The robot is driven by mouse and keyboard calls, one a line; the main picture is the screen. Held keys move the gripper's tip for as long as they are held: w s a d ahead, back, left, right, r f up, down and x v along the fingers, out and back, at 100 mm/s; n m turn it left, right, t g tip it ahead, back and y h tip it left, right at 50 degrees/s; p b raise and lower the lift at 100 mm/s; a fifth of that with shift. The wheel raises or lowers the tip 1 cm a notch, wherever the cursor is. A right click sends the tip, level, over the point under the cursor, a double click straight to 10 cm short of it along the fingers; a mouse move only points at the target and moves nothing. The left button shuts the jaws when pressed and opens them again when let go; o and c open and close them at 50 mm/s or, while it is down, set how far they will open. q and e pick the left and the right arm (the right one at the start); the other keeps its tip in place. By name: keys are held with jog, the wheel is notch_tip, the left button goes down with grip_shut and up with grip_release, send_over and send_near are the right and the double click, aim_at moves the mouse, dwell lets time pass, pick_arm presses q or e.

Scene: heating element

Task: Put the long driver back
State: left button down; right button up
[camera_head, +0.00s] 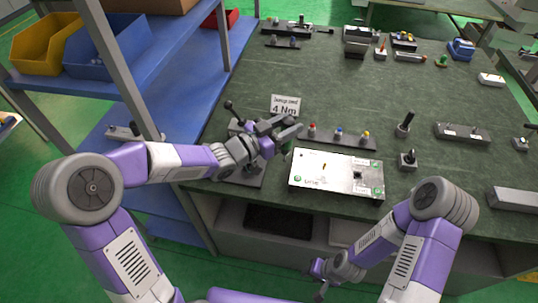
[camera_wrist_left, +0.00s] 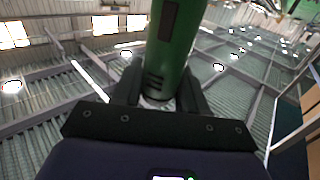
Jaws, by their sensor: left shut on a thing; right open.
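A green-bodied driver (camera_wrist_left: 175,45) fills the upper middle of the left wrist view, between the dark fingers of my left gripper (camera_wrist_left: 157,92). In the head view my left gripper (camera_head: 287,128) is shut on it, above the bench just left of a driver rack (camera_head: 352,144). The driver's green part (camera_head: 288,146) shows there only in small part, and its tip is hard to make out. The rack holds tools with red, blue and yellow tops. My right gripper (camera_head: 318,275) is open and low, in front of the bench edge.
A white panel (camera_head: 325,175) lies in front of the rack. A 4 Nm sign (camera_head: 285,104) stands behind my left gripper. Dark upright tools (camera_head: 404,125) stand to the right. A blue shelf (camera_head: 180,85) is at the left. The bench middle behind the rack is clear.

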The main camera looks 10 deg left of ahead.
pick_arm(q)
jog(key=w+a+r+n+t+y+b, duration=0.2)
jog(key=a+n+t+y, duration=0.25)
jog(key=a, duration=0.65)
notch_tip(320, 180, down, 10)
jog(key=b, duration=0.3)
jog(key=shift+w+a+g+y, duration=0.15)
jog(key=shift+a+g+y, duration=0.2)
jog(key=shift+a+y, duration=0.1)
jog(key=shift+f+m, duration=0.1)
jog(key=shift+m, duration=0.15)
jog(key=shift+f+b, duration=0.15)
jog(key=shift+b, duration=0.2)
jog(key=c, duration=1)
grip_release()
jog(key=shift+f, duration=0.1)
jog(key=shift+c, duration=0.2)
jog(key=o, duration=0.4)
